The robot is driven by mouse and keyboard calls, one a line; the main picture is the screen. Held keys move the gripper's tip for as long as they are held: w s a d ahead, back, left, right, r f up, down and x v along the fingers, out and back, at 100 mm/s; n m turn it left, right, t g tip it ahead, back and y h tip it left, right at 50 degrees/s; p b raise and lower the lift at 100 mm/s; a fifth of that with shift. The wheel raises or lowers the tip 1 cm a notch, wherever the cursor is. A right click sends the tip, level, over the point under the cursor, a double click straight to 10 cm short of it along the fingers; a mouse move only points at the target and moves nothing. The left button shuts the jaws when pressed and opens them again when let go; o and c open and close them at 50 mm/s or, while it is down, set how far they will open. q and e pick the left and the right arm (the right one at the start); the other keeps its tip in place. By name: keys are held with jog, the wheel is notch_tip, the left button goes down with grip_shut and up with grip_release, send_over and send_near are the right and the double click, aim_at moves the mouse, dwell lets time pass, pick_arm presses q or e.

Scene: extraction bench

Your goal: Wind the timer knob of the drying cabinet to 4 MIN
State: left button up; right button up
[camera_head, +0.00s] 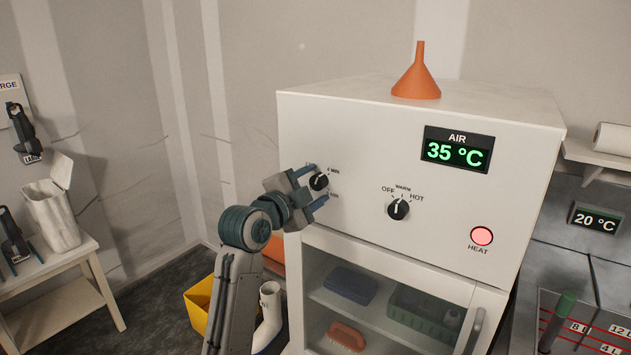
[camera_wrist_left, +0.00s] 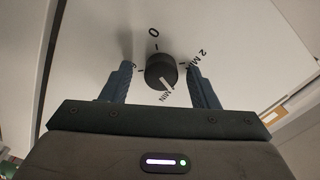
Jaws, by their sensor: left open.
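The timer knob (camera_head: 319,181) is a black dial on the upper left of the white drying cabinet's (camera_head: 365,125) front. In the left wrist view the knob (camera_wrist_left: 161,71) has a white pointer aimed down and slightly right, at a MIN label whose number I cannot read. A 0 mark and a 2 MIN mark show around it. My right gripper is not in view.
A heat selector (camera_head: 398,209) sits right of the timer, below the AIR display (camera_head: 457,150) reading 35 °C. The red HEAT lamp (camera_head: 481,236) looks lit. An orange funnel (camera_head: 417,78) stands on the cabinet. A yellow bin (camera_head: 199,304) is on the floor at left.

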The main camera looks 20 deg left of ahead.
pick_arm(q)
jog(key=shift+r+n+p, duration=0.25)
jog(key=shift+n+p, duration=0.15)
jog(key=shift+n, duration=0.2)
jog(key=n+p, duration=0.7)
jog(key=n, duration=0.1)
jog(key=n+p, duration=0.8)
jog(key=shift+n, duration=0.3)
jog(key=shift+f+n+p, duration=0.1)
jog(key=shift+n+p, duration=0.25)
jog(key=shift+n, duration=0.15)
jog(key=shift+f+n, duration=0.1)
jog(key=shift+n, duration=0.4)
jog(key=n, duration=0.3)
jog(key=shift+n, duration=0.3)
jog(key=n, duration=0.3)
jog(key=shift+n, duration=0.3)
jog(key=n, duration=0.3)
jog(key=shift+n, duration=0.3)
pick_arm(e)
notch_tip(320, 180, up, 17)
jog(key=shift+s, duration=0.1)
